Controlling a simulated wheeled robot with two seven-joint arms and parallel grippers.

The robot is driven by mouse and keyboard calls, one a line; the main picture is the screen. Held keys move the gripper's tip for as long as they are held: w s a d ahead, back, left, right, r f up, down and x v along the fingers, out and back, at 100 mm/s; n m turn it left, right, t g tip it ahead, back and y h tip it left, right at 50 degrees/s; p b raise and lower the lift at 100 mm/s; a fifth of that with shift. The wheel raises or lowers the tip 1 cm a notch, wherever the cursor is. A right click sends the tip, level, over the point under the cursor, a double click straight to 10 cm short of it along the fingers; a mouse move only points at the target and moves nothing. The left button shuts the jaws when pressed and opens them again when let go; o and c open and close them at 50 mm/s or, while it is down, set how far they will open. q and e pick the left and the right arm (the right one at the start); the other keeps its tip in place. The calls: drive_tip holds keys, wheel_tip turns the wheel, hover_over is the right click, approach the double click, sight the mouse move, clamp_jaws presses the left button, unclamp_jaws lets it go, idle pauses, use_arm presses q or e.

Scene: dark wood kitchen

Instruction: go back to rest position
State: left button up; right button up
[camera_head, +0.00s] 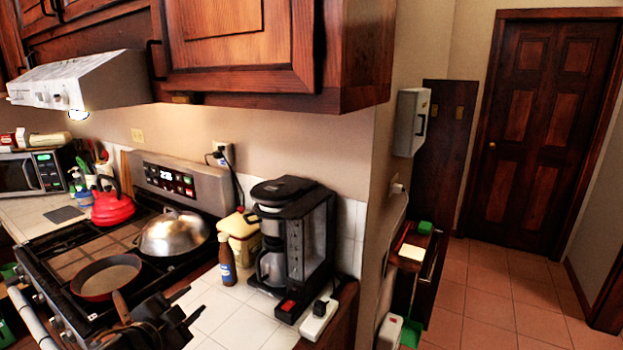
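My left gripper (193,302) is black and shows at the bottom of the head view, in front of the stove and the white tiled counter. Its two fingers look apart, with nothing seen between them. My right gripper is not in view.
A frying pan (106,276), a domed metal lid (174,234) and a red kettle (112,207) are on the stove (62,255). A brown bottle (227,262) and a black coffee maker (309,245) stand on the counter. The tiled floor (500,300) at right is clear.

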use_arm(q)
drive_tip(key=s+f+n+g+y, duration=0.3)
drive_tip(key=s+f+n+g, duration=0.25)
drive_tip(key=s+f, duration=0.95)
drive_tip(key=s+d+f+n+g, duration=0.1)
drive_tip(key=s+f+n+g, duration=0.15)
drive_tip(key=s+f, duration=0.45)
drive_tip(key=s+d+f+n+g, duration=0.1)
drive_tip(key=s+f+n+g, duration=0.15)
drive_tip(key=s, duration=0.85)
wheel_tip(320, 180, down, 28)
drive_tip(key=s+g+b, duration=0.2)
drive_tip(key=s+a+f+g, duration=0.1)
drive_tip(key=s+a+f, duration=0.2)
drive_tip(key=s+f, duration=1.2)
drive_tip(key=shift+s+f+m+b, duration=0.35)
drive_tip(key=shift+s+f+b, duration=0.1)
drive_tip(key=shift+f, duration=0.5)
drive_tip(key=shift+a, duration=0.1)
drive_tip(key=shift+c, duration=0.6)
drive_tip(key=shift+w, duration=0.15)
